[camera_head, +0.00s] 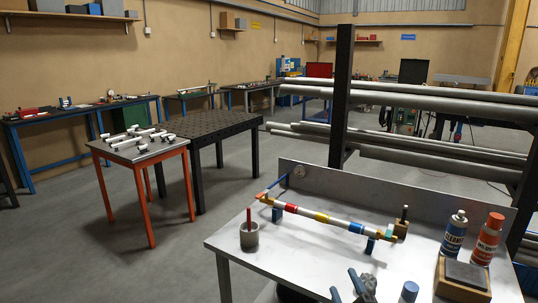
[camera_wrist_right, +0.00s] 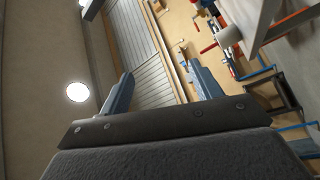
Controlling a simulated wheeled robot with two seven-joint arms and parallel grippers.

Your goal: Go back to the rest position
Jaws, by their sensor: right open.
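My right gripper (camera_head: 345,283) shows at the bottom edge of the head view, low in front of the metal bench (camera_head: 300,262). Its two blue-grey fingers are apart with nothing between them. In the right wrist view the same gripper (camera_wrist_right: 160,88) is open and empty, with a wall, a shutter and a tilted part of the workshop beyond. My left gripper is in neither view. A tube with coloured bands (camera_head: 335,220) rests on blue supports on the bench, apart from the right gripper.
On the bench stand a grey cup (camera_head: 249,237) with a red stick, a blue spray can (camera_head: 454,233), an orange can (camera_head: 488,239), a dark pad on a wooden block (camera_head: 464,275) and a blue cylinder (camera_head: 409,292). A pipe rack (camera_head: 342,95) stands behind.

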